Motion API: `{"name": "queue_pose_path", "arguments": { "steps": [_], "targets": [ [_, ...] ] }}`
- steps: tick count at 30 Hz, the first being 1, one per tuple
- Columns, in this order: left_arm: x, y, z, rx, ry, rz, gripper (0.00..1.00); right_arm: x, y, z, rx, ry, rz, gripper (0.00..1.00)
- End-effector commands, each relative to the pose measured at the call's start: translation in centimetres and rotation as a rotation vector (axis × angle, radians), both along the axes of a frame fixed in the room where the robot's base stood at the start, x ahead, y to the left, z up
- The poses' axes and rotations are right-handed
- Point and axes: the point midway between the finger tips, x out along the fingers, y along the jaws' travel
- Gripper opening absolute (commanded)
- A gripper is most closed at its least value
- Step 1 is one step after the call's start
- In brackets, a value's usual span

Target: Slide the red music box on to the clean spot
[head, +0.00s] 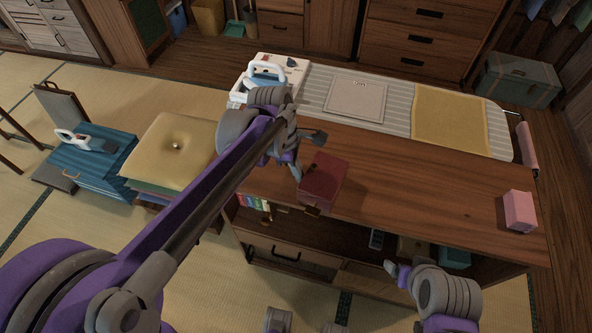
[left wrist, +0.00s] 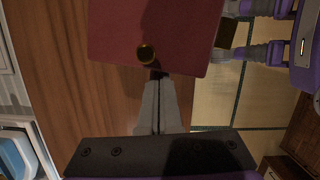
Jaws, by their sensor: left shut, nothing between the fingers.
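The red music box (head: 322,175) stands at the front edge of the wooden counter (head: 420,190), left of its middle. In the left wrist view the red box (left wrist: 150,22) fills the top, with a round brass knob (left wrist: 147,53) on its near face. My left gripper (head: 297,173) is at the box's left side, shut and empty. Its fingertips (left wrist: 158,82) point at the box just below the knob; I cannot tell if they touch. My right gripper (head: 392,268) is low in front of the counter, its jaw opening unclear. I cannot make out a clean spot.
A pink block (head: 519,211) stands at the counter's right end. Behind lie a striped mat (head: 398,112), a grey board (head: 356,100) and a yellow cloth (head: 450,122).

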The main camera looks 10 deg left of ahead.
Motion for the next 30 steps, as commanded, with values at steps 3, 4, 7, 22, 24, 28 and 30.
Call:
{"name": "queue_pose_path", "arguments": {
  "steps": [3, 4, 7, 22, 24, 28, 30],
  "targets": [
    [0.1, -2.3, 0.0, -0.001, 0.0, -0.007, 0.0, 0.0, 0.0, 0.0, 0.0, 0.0, 0.0, 0.8],
    [0.1, -3.2, 0.0, -0.001, 0.001, -0.009, 0.0, 0.0, 0.0, 0.0, 0.0, 0.0, 0.0, 0.8],
    [0.4, -6.3, 0.0, -0.002, -0.001, -0.01, 0.0, 0.0, 0.0, 0.0, 0.0, 0.0, 0.0, 0.8],
    [1.3, -21.3, 0.1, -0.002, 0.0, -0.008, 0.0, 0.0, 0.0, 0.2, 0.0, -0.001, 0.0, 0.8],
    [1.4, -23.4, 0.1, -0.002, -0.001, -0.008, 0.0, 0.1, 0.0, 0.3, 0.0, -0.001, 0.0, 0.8],
    [1.6, -27.0, 0.1, -0.002, -0.001, -0.006, 0.0, 0.1, 0.0, 0.6, 0.0, -0.002, 0.0, 0.8],
    [1.8, -28.4, 0.1, -0.002, -0.001, -0.005, 0.0, 0.2, 0.0, 0.7, 0.0, -0.003, 0.0, 0.8]
  ]
}}
